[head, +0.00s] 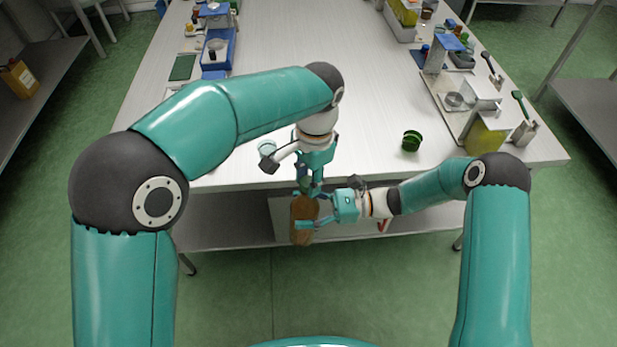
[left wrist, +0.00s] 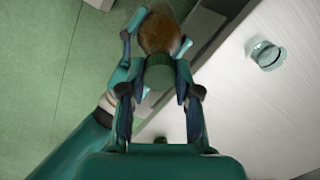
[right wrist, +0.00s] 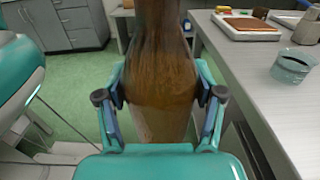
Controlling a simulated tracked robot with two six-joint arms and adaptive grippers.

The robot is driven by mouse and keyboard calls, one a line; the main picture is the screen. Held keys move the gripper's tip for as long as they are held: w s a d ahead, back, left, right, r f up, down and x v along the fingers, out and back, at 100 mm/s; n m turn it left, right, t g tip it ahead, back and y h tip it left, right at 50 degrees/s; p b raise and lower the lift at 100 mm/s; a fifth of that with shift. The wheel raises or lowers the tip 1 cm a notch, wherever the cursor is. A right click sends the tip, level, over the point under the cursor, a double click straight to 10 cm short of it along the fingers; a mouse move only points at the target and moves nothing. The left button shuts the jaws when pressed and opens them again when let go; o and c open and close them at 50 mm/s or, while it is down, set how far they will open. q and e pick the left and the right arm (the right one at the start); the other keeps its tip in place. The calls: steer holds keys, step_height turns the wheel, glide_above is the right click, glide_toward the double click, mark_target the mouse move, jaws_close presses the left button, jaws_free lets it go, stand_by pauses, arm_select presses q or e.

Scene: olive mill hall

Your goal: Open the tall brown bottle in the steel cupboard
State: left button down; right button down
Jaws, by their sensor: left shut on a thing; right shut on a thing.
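The tall brown bottle (head: 303,222) is held in the air just off the table's front edge. My right gripper (head: 308,223) is shut on its body; in the right wrist view the bottle (right wrist: 160,95) stands between both fingers. My left gripper (head: 308,190) is above it, shut on the dark green cap (left wrist: 158,75), which sits at the top of the bottle in the left wrist view. Whether the cap is still seated or loose cannot be told. The bottle's base is hidden in the wrist views.
The white table (head: 270,80) is mostly clear in the middle. A green cup (head: 411,141) and a clear glass dish (left wrist: 267,55) stand near its front edge. Equipment lines both sides. A lower shelf (head: 220,232) runs beneath. Grey cabinets (right wrist: 60,22) stand in the background.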

arm_select(q)
steer(key=shift+r, duration=0.2)
stand_by(0.5)
steer(key=shift+r, duration=0.95)
steer(key=shift+d, duration=0.1)
